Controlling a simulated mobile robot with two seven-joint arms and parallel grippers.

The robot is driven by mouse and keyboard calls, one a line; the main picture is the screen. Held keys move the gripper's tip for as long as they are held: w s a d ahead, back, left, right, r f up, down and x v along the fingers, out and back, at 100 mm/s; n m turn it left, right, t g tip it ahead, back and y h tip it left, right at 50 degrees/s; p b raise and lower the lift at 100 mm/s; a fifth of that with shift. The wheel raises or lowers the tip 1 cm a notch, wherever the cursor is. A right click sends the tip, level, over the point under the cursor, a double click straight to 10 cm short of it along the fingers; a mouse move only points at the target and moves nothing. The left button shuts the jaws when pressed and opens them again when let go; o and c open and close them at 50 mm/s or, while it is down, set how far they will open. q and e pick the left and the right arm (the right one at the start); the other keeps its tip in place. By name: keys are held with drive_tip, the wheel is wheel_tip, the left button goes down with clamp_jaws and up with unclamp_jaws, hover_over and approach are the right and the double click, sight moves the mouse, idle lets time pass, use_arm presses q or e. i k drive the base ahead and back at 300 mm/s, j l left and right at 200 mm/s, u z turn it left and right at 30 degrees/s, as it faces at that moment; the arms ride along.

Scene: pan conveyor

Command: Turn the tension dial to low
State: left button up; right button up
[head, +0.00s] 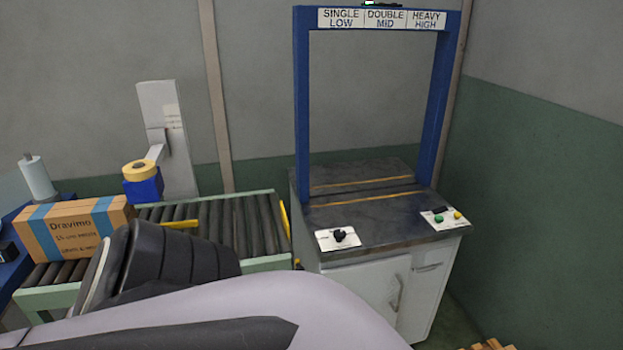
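The tension dial (340,235) is a small black knob on a white plate at the front left of the strapping machine's dark top (377,226). Its pointer setting is too small to read. A blue arch (302,110) stands over the machine, with a sign (382,19) reading SINGLE LOW, DOUBLE MID and HEAVY HIGH. My own arm crosses the lower part of the view, in front of the conveyor and below the dial. Neither gripper shows.
A cardboard box with blue bands (72,231) sits on the roller conveyor (230,222) at left. A yellow tape roll on a blue block (142,185) stands behind it. A wall closes the right side.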

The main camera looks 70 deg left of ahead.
sight(337, 235)
drive_tip(key=u, duration=1.95)
